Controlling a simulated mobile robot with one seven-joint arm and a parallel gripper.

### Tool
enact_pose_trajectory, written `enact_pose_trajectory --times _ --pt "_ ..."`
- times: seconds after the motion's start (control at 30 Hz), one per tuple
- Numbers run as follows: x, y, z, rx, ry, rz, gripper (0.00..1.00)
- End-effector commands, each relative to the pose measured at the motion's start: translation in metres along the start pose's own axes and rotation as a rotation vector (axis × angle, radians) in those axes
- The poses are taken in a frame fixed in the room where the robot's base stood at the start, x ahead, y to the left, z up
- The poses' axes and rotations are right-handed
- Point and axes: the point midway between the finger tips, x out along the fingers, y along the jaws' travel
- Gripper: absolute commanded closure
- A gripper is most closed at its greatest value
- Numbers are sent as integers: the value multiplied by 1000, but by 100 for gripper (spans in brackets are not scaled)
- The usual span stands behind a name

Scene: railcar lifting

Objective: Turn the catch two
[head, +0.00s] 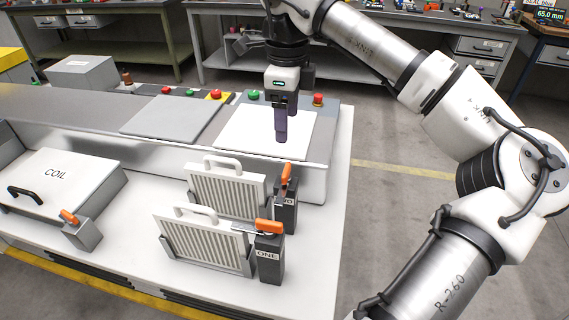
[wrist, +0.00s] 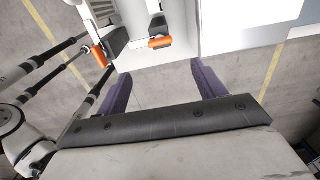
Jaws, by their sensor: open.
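The rear catch (head: 285,213) is a dark block with an orange handle (head: 286,176) that stands steeply tilted. Its label is mostly hidden behind the front catch. The front catch (head: 269,258) is marked ONE, and its orange handle lies level. My gripper (head: 281,138) has purple fingers and points down over the white square panel (head: 240,135), beyond both catches and apart from them. In the wrist view its fingers (wrist: 175,72) are spread with nothing between them. Two orange handles show there, one at left (wrist: 98,54) and one at top centre (wrist: 160,42).
Two white finned racks with loop handles, a rear one (head: 227,190) and a front one (head: 200,240), stand left of the catches. A COIL box (head: 62,180) with its own orange-handled catch (head: 82,230) is at far left. Buttons (head: 253,95) line the back edge. Floor is open at right.

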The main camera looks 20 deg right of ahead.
Motion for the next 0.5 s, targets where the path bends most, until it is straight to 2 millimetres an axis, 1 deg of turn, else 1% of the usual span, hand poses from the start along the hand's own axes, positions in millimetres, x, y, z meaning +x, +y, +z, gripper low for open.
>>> enact_pose_trajectory --times 0.03,0.17,0.5 --pt "11 0 0 0 0 1 31" --pt "32 0 0 0 -1 1 31" --pt "94 0 1 -2 -2 2 31"
